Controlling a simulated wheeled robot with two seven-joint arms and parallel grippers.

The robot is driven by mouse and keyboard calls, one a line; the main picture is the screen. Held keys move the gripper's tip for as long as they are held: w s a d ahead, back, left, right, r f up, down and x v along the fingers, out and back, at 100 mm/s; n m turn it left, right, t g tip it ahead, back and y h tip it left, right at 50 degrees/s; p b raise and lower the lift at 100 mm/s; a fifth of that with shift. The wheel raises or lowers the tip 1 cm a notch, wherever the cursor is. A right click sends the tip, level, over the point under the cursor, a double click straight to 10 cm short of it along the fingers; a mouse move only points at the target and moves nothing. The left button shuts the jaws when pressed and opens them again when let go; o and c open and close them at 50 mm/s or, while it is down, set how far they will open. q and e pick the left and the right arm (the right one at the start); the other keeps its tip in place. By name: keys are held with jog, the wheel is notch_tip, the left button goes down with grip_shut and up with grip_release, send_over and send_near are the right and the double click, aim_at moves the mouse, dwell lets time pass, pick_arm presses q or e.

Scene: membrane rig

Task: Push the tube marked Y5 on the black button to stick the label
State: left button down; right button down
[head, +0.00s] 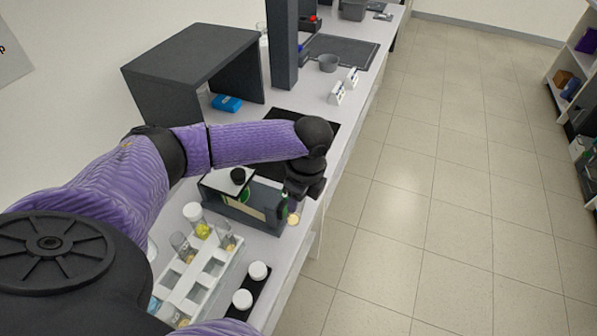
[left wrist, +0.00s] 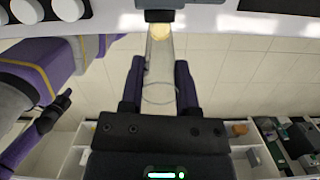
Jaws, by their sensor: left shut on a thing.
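My left gripper (head: 292,208) is at the right end of a dark grey labelling device (head: 235,207) near the table's front edge. In the left wrist view my left gripper (left wrist: 158,85) is shut on a clear tube (left wrist: 160,62) with cream-coloured contents at its far end. That end lies against or very close to a black block (left wrist: 160,15), perhaps the black button; contact cannot be told. The Y5 mark is not readable. My right gripper (left wrist: 52,112) shows small at the left of the wrist view.
A white rack (head: 205,275) with several tubes stands nearer me, beside a black strip (head: 258,285) holding white-capped containers. A dark shelf stand (head: 190,75) and a column stand behind. The floor to the right is clear.

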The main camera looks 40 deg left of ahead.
pick_arm(q)
jog(key=shift+s+a+p, duration=0.15)
jog(key=shift+a+p, duration=0.15)
jog(key=shift+a, duration=0.2)
dwell(0.4)
jog(key=w+d+r+p, duration=0.1)
jog(key=d+r+p, duration=0.3)
jog(key=r+p, duration=0.1)
jog(key=shift+p, duration=0.8)
